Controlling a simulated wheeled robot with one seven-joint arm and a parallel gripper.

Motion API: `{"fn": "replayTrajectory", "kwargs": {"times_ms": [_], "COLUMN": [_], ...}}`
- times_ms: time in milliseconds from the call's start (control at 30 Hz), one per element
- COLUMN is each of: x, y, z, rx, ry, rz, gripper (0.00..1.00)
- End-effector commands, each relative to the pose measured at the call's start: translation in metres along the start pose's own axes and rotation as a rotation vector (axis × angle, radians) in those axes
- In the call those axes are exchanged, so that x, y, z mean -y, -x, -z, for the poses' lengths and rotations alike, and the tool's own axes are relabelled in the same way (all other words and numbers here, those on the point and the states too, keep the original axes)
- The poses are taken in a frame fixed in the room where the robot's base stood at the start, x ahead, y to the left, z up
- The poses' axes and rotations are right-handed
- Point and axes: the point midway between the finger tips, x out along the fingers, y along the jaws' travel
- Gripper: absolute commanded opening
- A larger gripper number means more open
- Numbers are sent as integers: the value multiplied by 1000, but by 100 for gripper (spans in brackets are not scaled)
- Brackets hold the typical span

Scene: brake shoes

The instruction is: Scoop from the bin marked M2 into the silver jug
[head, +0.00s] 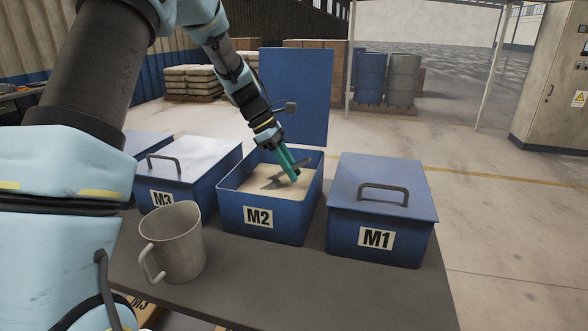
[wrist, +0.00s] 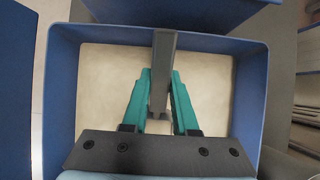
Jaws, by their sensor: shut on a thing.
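The bin marked M2 (head: 288,222) stands open in the middle of the table, with its blue lid (head: 297,92) upright behind it. It holds pale, sand-coloured material (head: 252,178), which also fills the wrist view (wrist: 105,95). My gripper (head: 292,172), with teal fingers, reaches down into this bin. It is shut on a dark grey scoop (head: 272,183); the grey handle runs between the fingers in the wrist view (wrist: 164,62). How deep the scoop sits and what it carries cannot be told. The silver jug (head: 178,248) stands upright in front of bin M3, handle toward the front left.
Bin M1 (head: 383,190), lidded, stands right of M2. Bin M3 (head: 190,165), lidded, stands left, with another blue bin (head: 148,143) partly hidden beyond it. The dark table (head: 300,285) is clear in front of M2 and M1.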

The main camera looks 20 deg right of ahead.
Motion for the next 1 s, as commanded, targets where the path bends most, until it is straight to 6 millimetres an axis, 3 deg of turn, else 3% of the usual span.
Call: {"fn": "replayTrajectory", "kwargs": {"times_ms": [167, 1000], "x": [0, 0], "y": [-1, 16], "z": [11, -24], "rx": [-87, -289], "ry": [-3, -1], "rz": [0, 0], "gripper": [0, 0]}}
